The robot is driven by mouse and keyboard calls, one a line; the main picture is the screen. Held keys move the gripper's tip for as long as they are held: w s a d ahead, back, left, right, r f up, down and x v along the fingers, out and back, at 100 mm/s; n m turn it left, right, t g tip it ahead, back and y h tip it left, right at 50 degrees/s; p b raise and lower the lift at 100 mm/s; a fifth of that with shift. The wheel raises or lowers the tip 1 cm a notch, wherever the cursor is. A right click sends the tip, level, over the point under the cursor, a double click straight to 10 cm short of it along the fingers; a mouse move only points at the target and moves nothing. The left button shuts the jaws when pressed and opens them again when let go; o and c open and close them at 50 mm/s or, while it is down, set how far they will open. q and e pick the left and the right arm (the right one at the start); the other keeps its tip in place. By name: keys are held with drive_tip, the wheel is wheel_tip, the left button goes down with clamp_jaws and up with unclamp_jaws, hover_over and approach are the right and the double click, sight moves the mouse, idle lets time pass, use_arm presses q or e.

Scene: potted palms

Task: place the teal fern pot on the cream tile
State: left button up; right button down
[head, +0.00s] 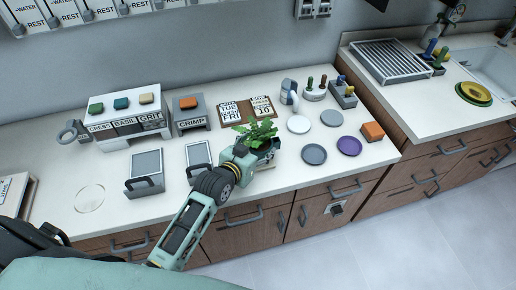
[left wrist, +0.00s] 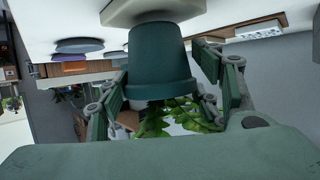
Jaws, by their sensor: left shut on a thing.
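The teal fern pot (left wrist: 160,60) is between the fingers of my left gripper (left wrist: 165,88) in the left wrist view, which shows the scene upside down. Its green fern leaves (left wrist: 180,118) hang towards the picture's bottom. In the head view the fern (head: 258,131) shows above my left gripper (head: 258,152), which covers most of the pot. The cream tile (left wrist: 150,12) shows at the pot's base in the left wrist view. I cannot tell whether they touch. My right gripper is out of view.
White (head: 298,124), grey (head: 314,154) and purple (head: 349,146) discs lie right of the fern, with an orange block (head: 372,131) beyond. A calendar board (head: 262,110) is behind it. A grey panel with a handle (head: 199,155) is to its left, near the counter's front edge.

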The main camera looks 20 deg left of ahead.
use_arm(q)
drive_tip(key=shift+f, duration=0.45)
drive_tip(key=shift+f, duration=0.1)
drive_tip(key=o, duration=1.2)
drive_tip(key=shift+o, duration=0.2)
drive_tip(key=v, duration=1.2)
drive_tip(key=shift+b, duration=0.45)
